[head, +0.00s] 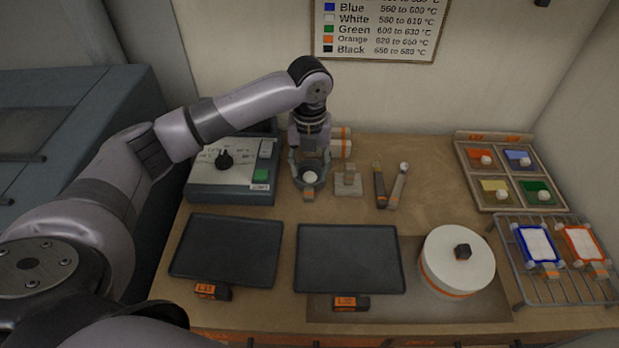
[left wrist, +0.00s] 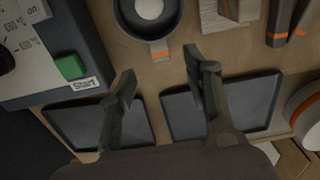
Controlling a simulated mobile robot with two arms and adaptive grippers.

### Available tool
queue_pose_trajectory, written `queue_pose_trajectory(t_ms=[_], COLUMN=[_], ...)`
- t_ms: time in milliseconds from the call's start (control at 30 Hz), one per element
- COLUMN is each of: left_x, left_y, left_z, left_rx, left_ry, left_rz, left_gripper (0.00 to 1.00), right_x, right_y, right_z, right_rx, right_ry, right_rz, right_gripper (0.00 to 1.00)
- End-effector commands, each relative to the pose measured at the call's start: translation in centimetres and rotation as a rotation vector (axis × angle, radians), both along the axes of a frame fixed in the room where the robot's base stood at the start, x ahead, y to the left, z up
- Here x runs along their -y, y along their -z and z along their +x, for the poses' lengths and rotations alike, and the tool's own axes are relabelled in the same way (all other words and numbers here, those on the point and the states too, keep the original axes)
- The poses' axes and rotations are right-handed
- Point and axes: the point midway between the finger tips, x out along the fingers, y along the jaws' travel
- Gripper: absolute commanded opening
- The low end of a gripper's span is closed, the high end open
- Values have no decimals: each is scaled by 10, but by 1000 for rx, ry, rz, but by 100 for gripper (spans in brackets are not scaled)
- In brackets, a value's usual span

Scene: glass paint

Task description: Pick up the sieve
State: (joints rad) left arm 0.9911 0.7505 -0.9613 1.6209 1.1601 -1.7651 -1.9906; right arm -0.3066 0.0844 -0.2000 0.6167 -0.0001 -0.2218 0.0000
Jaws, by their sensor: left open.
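The sieve (head: 308,194) appears to be the round, dark-rimmed dish with a pale round part in its middle and a short orange-banded handle. It stands on the wooden worktop just right of the control box. My left gripper (head: 310,163) points down over it in the head view and hides part of its rim. In the left wrist view the sieve's handle (left wrist: 160,48) is at the top middle. My left gripper (left wrist: 160,68) is open and empty there, its fingers spread to either side of the handle's end. My right gripper is out of view.
The control box (head: 232,180) stands close to the left. A small pale block (head: 348,180) and two upright tools (head: 389,186) are to the right. Two dark trays (head: 349,258) lie in front. A white round container (head: 457,268), wire rack (head: 510,250) and paint tray (head: 511,203) are farther right.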

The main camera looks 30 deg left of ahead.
Motion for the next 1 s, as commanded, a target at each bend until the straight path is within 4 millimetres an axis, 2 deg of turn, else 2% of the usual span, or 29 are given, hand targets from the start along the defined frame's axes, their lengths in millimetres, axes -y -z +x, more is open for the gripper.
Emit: queue_pose_trajectory(t_ms=[100, 367, 500, 633, 933, 1000], left_x=[0, 0, -1, -1, -1, -1], left_y=[17, 36, 56, 74, 81, 80], left_z=[-1, -1, -3, -2, -2, -2], left_rx=[-3, -4, -6, -2, 1, 1], left_ry=[-1, 0, -1, -1, 1, 1], left_rz=[0, 0, 1, -1, 0, 0], left_gripper=[45, 45, 45, 45, 45, 40], right_x=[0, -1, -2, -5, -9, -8], right_y=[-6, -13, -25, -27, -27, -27], right_z=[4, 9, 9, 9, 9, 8], right_rx=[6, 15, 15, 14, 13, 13], right_ry=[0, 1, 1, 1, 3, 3], right_rz=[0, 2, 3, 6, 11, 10], right_gripper=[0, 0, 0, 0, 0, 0])
